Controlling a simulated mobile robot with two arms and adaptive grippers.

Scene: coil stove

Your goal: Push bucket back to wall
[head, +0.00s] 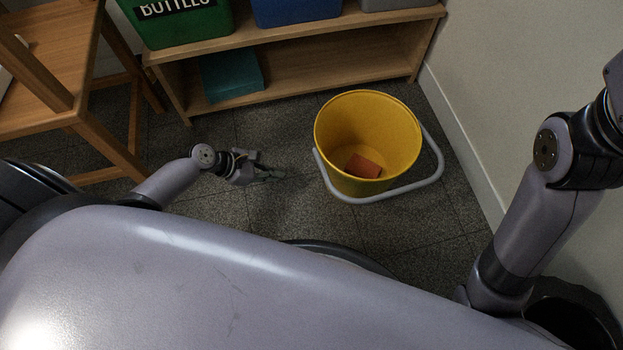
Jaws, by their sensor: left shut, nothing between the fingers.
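A yellow bucket (338,136) stands upright on the dark tiled floor (215,210), with a grey handle (398,190) folded down around its near and right side. A reddish-brown block, perhaps a sponge (362,166), lies inside it. The bucket is in front of a wooden shelf and a short way left of the pale wall (515,90). My left gripper (277,173) is low over the floor, left of the bucket and apart from it. It is shut and empty. My right arm comes down at the right edge; its gripper is not in view.
The wooden shelf (290,70) stands behind the bucket, holding a green "BOTTLES" bin (185,25), a blue bin (295,10) and a teal box (231,76) on the lower board. A wooden chair (75,120) stands at the left. Floor is clear between gripper and bucket.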

